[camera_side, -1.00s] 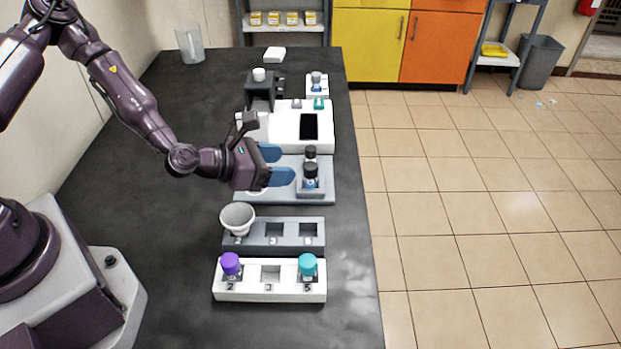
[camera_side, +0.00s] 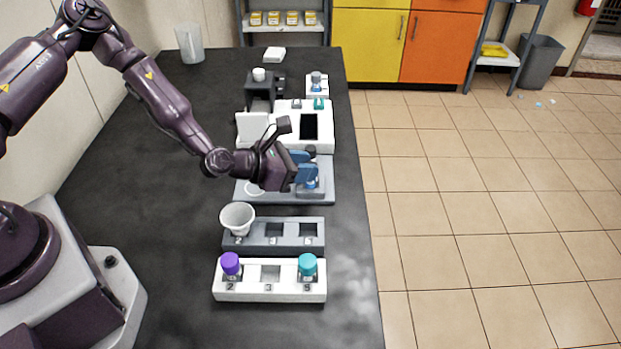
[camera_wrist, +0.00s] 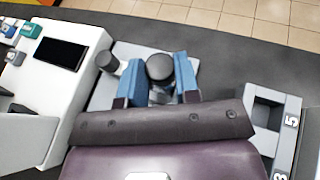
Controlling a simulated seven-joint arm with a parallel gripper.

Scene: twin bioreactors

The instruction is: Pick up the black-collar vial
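Two dark-capped vials stand on the grey platform (camera_side: 328,192). The nearer vial (camera_side: 312,183) is partly hidden behind my gripper (camera_side: 306,167) in the side view. In the wrist view, its round black cap (camera_wrist: 159,67) is between the two blue fingers of my gripper (camera_wrist: 161,75), one on each side. The fingers look spread; contact with the vial cannot be made out. The other vial (camera_wrist: 110,63), with a smaller dark cap, stands just outside the left finger; it also shows behind the gripper in the side view (camera_side: 311,150). Which has the black collar is unclear.
A white device with a dark screen (camera_side: 310,126) stands behind the platform. In front are a grey rack (camera_side: 258,242) with a white cup (camera_side: 237,217), and a white rack (camera_side: 270,293) holding a purple-capped vial (camera_side: 231,264) and a teal-capped vial (camera_side: 307,265).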

